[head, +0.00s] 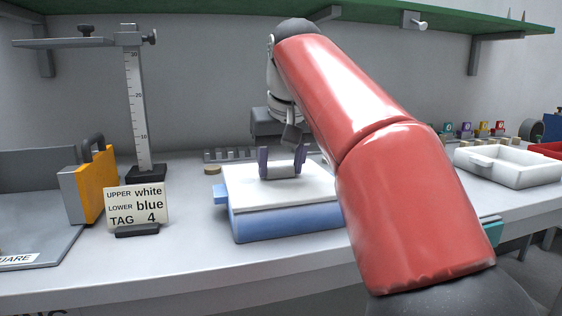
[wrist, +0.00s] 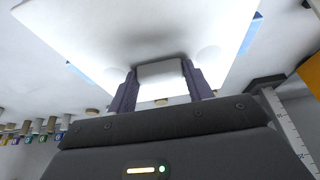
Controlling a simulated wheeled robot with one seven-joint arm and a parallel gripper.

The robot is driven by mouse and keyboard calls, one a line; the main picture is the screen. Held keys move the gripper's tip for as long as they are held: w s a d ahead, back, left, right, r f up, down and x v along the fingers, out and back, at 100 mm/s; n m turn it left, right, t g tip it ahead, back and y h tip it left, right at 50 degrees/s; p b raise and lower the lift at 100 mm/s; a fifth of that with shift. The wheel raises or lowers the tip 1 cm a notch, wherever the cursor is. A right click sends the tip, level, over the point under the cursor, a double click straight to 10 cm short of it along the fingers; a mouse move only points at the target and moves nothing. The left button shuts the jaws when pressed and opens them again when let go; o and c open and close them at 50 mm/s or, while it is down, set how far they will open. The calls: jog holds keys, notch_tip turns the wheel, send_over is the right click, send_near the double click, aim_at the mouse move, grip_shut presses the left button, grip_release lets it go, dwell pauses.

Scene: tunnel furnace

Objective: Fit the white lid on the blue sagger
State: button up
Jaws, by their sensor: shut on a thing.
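The white lid (head: 305,190) is a flat square plate with a raised handle (head: 278,171) in its middle. The blue sagger (head: 285,224) is under it on the bench, with a blue lug showing at its left. My gripper (head: 281,165) is shut on the lid's handle from above, and in the wrist view its purple fingers (wrist: 161,90) stand on both sides of the handle. The lid lies on or just above the sagger; I cannot tell whether it is fully seated.
A card (head: 137,206) reading upper white, lower blue, tag 4 stands left of the sagger. Behind it are a height gauge (head: 138,100) and an orange block with a handle (head: 92,188). A white tray (head: 508,167) is at right. A green shelf (head: 400,14) hangs above.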

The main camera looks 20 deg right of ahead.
jog(key=o, duration=1.4)
jog(key=shift+o, duration=0.2)
